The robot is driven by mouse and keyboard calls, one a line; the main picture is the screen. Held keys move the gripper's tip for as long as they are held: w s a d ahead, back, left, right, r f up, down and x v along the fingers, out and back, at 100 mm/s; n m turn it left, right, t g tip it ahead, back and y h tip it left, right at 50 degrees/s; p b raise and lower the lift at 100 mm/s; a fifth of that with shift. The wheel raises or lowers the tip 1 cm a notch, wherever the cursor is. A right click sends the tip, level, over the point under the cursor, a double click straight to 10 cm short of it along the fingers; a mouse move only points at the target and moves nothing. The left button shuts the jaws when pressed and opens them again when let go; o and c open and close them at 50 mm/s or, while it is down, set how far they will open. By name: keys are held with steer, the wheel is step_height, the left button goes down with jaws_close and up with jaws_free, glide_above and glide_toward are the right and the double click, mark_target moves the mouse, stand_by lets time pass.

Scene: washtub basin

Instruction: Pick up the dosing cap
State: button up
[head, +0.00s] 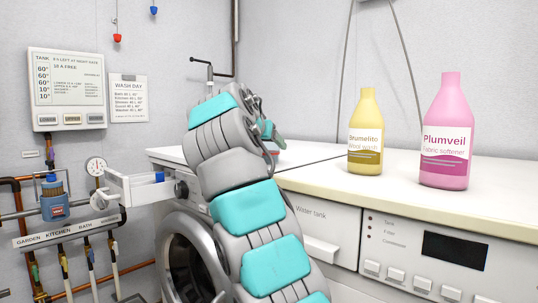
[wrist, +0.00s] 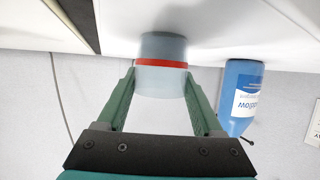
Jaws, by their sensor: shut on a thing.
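The dosing cap (wrist: 163,48) is a bluish-grey, partly see-through cylinder with a red band, in the middle of the wrist view. My gripper (wrist: 161,80) is shut on it, with one green finger against each side. The wrist view is upside down, and the cap's far end is close to the white worktop, over a soft shadow; I cannot tell whether it touches.
In the wrist view a blue bottle (wrist: 240,95) stands close to the right of the cap. In the head view a yellow bottle (head: 364,130) and a pink bottle (head: 446,130) stand on the right worktop. An open drawer (head: 137,188) juts out above the washing machine (head: 190,262).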

steer(key=shift+r, duration=0.1)
step_height(320, 180, up, 4)
steer(key=p, duration=0.3)
steer(key=shift+f+p, duration=0.2)
steer(key=shift+p, duration=0.1)
steer(key=shift+s+f+b, duration=0.15)
steer(key=shift+s+b, duration=0.05)
steer(key=shift+b, duration=0.1)
steer(key=s+d+r+b, duration=0.1)
steer(key=s+b, duration=0.4)
steer(key=s, duration=1)
steer(key=shift+s+d+r, duration=0.25)
steer(key=shift+d, duration=0.15)
